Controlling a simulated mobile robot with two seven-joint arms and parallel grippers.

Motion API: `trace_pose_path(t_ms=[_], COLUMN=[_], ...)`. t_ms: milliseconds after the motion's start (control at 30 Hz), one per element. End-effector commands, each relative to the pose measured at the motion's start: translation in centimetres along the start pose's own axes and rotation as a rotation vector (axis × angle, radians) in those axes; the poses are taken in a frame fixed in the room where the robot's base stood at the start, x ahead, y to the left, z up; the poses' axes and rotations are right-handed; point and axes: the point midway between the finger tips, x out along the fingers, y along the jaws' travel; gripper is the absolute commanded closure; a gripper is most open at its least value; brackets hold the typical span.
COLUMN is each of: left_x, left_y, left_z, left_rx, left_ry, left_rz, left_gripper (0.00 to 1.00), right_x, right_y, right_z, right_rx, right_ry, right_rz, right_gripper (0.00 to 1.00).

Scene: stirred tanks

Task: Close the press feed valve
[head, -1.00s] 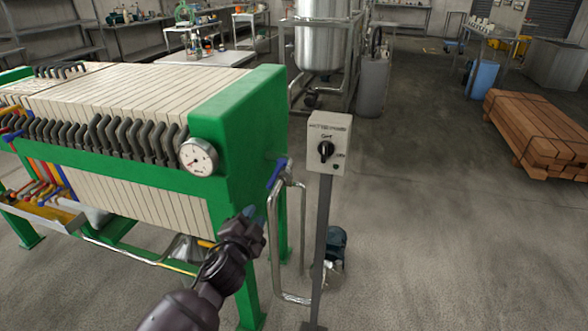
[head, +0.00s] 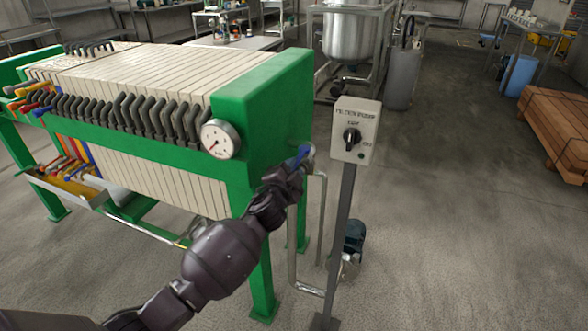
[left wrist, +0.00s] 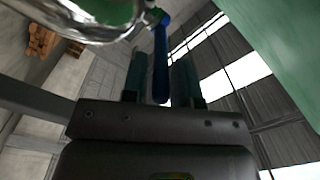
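The press feed valve has a blue lever handle (head: 301,155) at the end of the green filter press, on a bent steel pipe (head: 321,215). My left gripper (head: 291,174) is at this handle, and its fingers are hard to make out in the head view. In the left wrist view, the blue handle (left wrist: 160,68) lies between the two fingers of my left gripper (left wrist: 162,82). The fingers stand apart with a narrow gap beside the handle, so the gripper looks open around it. My right gripper is not in view.
The green press frame (head: 272,95) with its gauge (head: 220,139) stands close to the left gripper. A filter pump switch box (head: 355,131) on a post is just to the right. Wood beams (head: 560,130) lie farther right, with open floor between.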

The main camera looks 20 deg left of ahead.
Motion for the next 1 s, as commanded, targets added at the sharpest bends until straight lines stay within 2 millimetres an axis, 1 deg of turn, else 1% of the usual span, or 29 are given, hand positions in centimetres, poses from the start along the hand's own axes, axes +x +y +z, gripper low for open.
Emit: trace_pose_path(t_ms=[133, 433, 600, 633, 1000], left_x=[0.67, 0.78, 0.77, 0.77, 0.75], left_y=[0.02, -0.08, -0.07, -0.07, 0.19], left_z=[0.0, -0.05, -0.04, -0.03, -0.13], left_rx=[-0.001, -0.001, -0.001, -0.001, -0.001], left_ry=[0.0, 0.001, 0.0, 0.0, -0.014], left_rz=[0.0, -0.001, -0.001, -0.001, -0.009], left_gripper=[0.73, 0.73, 0.99, 1.0, 1.0], right_x=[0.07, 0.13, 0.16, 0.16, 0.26], right_y=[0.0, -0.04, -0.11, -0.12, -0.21], right_z=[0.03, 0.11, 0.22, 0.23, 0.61], right_rx=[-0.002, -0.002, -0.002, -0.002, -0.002], right_ry=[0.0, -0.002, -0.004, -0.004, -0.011], right_rz=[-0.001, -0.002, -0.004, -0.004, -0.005], right_gripper=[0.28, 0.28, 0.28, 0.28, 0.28])
